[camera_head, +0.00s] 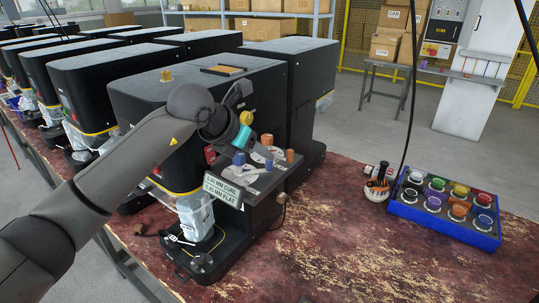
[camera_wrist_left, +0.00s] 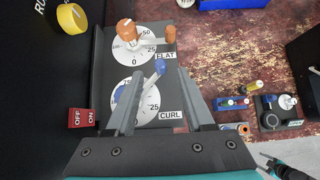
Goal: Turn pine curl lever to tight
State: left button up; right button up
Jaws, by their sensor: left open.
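The curl dial (camera_wrist_left: 150,104) is a white disc on the seamer's dark panel, with a CURL label beside it. Its lever has a blue knob (camera_wrist_left: 160,68); another blue piece (camera_wrist_left: 119,92) sits at the dial's left. My left gripper (camera_wrist_left: 168,80) is open, its fingers on either side of the curl dial; contact with the lever cannot be told. The flat dial (camera_wrist_left: 128,52) with orange knobs lies just beyond. In the head view a blue knob (camera_head: 239,158) shows below my left gripper (camera_head: 244,138). A dark and teal part (camera_wrist_left: 285,172), possibly my right gripper, shows at the wrist view's corner.
The sign (camera_head: 222,189) reading 0.40 MM CURL, 0.45 MM FLAT fronts the panel. A yellow knob (camera_wrist_left: 72,18) and red OFF/ON switch (camera_wrist_left: 82,118) are left of the dials. A blue tray (camera_head: 445,229) with several coloured pieces stands right. The worn red bench (camera_head: 370,265) is largely clear in front.

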pick_arm(q)
jog(key=shift+p+x, duration=0.4)
jog(key=shift+x, duration=3.05)
grip_shut()
